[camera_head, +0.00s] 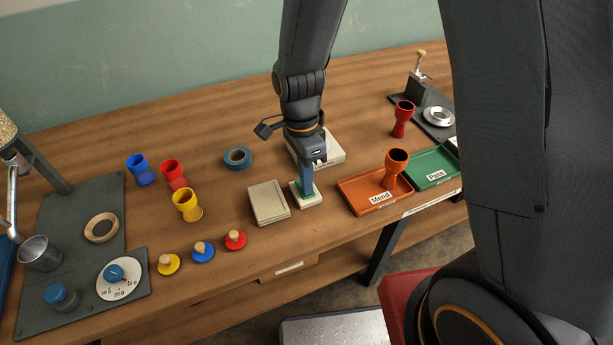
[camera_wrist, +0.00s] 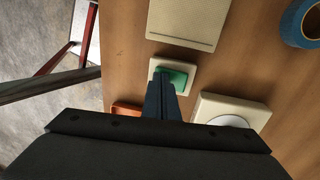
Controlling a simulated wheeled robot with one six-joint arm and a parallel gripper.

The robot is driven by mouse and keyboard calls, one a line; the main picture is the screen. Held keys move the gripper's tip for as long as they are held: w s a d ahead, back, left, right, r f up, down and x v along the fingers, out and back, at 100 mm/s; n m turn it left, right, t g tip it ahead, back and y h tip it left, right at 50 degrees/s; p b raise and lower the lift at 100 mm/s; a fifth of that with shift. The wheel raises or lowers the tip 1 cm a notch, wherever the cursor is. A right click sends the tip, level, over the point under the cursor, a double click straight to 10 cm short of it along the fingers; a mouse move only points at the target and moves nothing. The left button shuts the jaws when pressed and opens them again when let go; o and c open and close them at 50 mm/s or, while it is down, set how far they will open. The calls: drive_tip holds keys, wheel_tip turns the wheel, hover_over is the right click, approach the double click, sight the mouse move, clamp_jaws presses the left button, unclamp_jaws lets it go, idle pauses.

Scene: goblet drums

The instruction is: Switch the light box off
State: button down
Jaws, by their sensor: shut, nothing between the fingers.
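A small cream switch box with a green rocker (camera_wrist: 176,77) lies on the wooden bench. It also shows in the head view (camera_head: 313,200), partly hidden by my gripper. My gripper (camera_head: 305,191) is shut and empty, pointing down with its fingertips at the green rocker. In the wrist view the fingertips (camera_wrist: 163,76) overlap the rocker's edge; I cannot tell whether they press it. A cream box with a round white disc (camera_wrist: 235,110) stands beside the switch, behind my gripper in the head view (camera_head: 331,152). It may be the light box; whether it is lit is unclear.
A flat cream box (camera_head: 268,203) lies just left of the switch. The orange Mend tray (camera_head: 362,203) is close on its right, holding an orange goblet (camera_head: 396,163); the green Pass tray (camera_head: 431,166) is beyond. Blue tape (camera_head: 237,158) and several drums and knobs stand left.

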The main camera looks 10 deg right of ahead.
drive_tip(key=shift+s+d+f+g, duration=0.25)
drive_tip(key=shift+s+f+g, duration=0.05)
drive_tip(key=shift+s+f, duration=0.4)
drive_tip(key=shift+w+a+r, duration=0.25)
drive_tip(key=shift+w, duration=0.35)
drive_tip(key=shift+p, duration=0.3)
drive_tip(key=shift+r+p, duration=0.65)
drive_tip(key=shift+p, duration=0.05)
wheel_tip(320, 180, up, 13)
drive_tip(key=s, duration=0.2)
drive_tip(key=shift+d+r+p, duration=0.15)
drive_tip(key=shift+d+p, duration=0.2)
drive_tip(key=shift+p, duration=0.05)
drive_tip(key=shift+s+d, duration=0.1)
drive_tip(key=s+d+n+t, duration=0.2)
drive_tip(key=d+n+t, duration=0.1)
drive_tip(key=d+n, duration=0.9)
drive_tip(key=n, duration=0.2)
drive_tip(key=shift+s+d+f+n+t+b, duration=0.3)
drive_tip(key=shift+s+d+f+b, duration=0.05)
drive_tip(key=shift+d+f+b, duration=0.05)
